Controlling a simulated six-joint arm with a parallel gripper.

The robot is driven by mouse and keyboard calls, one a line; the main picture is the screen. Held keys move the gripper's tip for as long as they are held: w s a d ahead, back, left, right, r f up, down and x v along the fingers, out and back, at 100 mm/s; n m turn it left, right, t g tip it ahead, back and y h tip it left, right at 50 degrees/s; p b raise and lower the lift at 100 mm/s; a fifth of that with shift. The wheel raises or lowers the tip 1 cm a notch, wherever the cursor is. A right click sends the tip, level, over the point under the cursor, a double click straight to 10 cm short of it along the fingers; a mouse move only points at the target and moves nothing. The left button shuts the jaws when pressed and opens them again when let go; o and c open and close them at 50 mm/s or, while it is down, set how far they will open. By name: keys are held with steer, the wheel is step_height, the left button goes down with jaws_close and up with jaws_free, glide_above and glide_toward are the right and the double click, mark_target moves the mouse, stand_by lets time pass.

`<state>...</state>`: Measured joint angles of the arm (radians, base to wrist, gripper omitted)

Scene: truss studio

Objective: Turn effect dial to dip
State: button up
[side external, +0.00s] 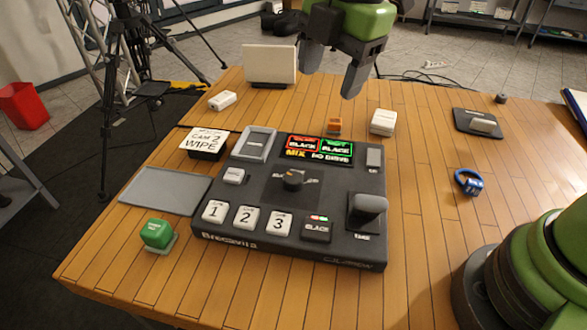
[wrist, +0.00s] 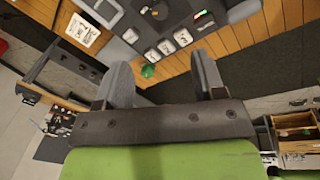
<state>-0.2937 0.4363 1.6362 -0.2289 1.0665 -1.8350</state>
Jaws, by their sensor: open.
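The dark switcher console (side external: 340,190) lies on the wooden table. The effect dial (side external: 293,180), a black knob with an orange mark, sits in its middle; labels around it are too small to read. In the wrist view the dial (wrist: 152,11) shows near the top edge. The console's screen (side external: 318,149) shows "MIX" and "NO DRIVE" under two "BLACK" boxes. My gripper (side external: 332,82) is open and empty, high above the far side of the console. In the wrist view its two fingers (wrist: 162,80) are spread apart, away from the dial.
White buttons 1, 2 and 3 (side external: 246,217) and a black lever (side external: 367,210) stand on the console. A "CAM 2 WIPE" card block (side external: 206,142), a grey tray (side external: 165,190) and a green block (side external: 157,234) lie left. A blue ring (side external: 468,182) lies right, with bare table between.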

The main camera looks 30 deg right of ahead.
mark_target(293, 176)
steer(key=w+a+f+n, duration=0.1)
steer(key=f+n, duration=0.1)
steer(key=f, duration=0.4)
steer(key=w+a+f+n+g, duration=0.1)
steer(key=f+n, duration=0.2)
steer(key=f, duration=0.3)
steer(key=w+a+f+n+h, duration=0.1)
steer(key=a+f+n, duration=0.1)
steer(key=f, duration=0.5)
steer(key=shift+n+g, duration=0.3)
steer(key=shift+n, duration=0.4)
steer(key=shift+c, duration=0.2)
steer(key=c, duration=0.9)
